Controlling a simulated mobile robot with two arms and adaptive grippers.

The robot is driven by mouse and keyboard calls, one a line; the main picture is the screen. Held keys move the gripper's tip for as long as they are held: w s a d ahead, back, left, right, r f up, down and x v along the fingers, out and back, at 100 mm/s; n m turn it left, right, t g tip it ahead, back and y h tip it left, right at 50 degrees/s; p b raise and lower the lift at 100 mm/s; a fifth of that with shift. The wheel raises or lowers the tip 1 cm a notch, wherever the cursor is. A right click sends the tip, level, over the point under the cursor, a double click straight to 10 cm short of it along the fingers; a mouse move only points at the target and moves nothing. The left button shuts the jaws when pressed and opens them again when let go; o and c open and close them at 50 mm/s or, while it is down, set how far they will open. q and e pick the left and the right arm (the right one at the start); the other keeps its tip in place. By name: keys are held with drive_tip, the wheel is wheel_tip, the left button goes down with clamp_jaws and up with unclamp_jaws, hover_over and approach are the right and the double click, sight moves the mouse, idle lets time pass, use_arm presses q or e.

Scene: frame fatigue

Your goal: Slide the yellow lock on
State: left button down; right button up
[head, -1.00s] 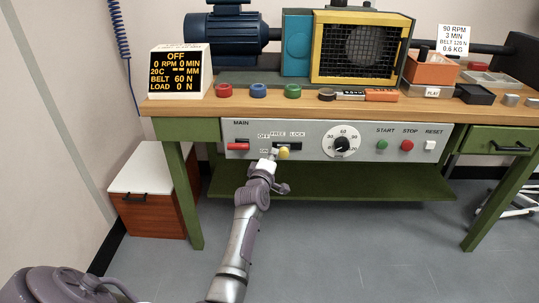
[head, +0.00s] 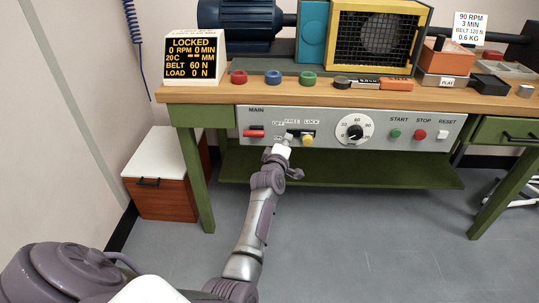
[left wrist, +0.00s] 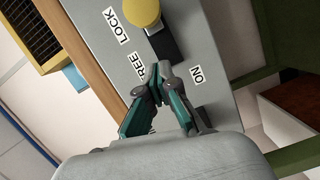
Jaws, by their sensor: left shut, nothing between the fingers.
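The yellow lock (head: 308,140) is a round knob at the right end of a dark slot in the grey control panel, below the LOCK label. In the left wrist view the yellow lock (left wrist: 143,12) is at the top edge, beside the word LOCK. My left gripper (head: 288,139) is in front of the panel, just left of the knob. In the left wrist view its shut, empty fingertips (left wrist: 160,86) are near the FREE label, with a gap to the knob. The display (head: 192,55) reads LOCKED. My right gripper is not in view.
The red main switch (head: 254,133) is left of the slot. A dial (head: 354,132), a green start button (head: 395,133) and a red stop button (head: 420,134) are to the right. The wooden bench top (head: 225,95) overhangs the panel. The floor in front is clear.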

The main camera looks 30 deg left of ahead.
use_arm(q)
drive_tip(key=p+v, duration=0.1)
drive_tip(key=v, duration=0.9)
drive_tip(key=shift+s+a+p, duration=0.15)
drive_tip(key=shift+a+p, duration=0.05)
drive_tip(key=shift+p, duration=0.2)
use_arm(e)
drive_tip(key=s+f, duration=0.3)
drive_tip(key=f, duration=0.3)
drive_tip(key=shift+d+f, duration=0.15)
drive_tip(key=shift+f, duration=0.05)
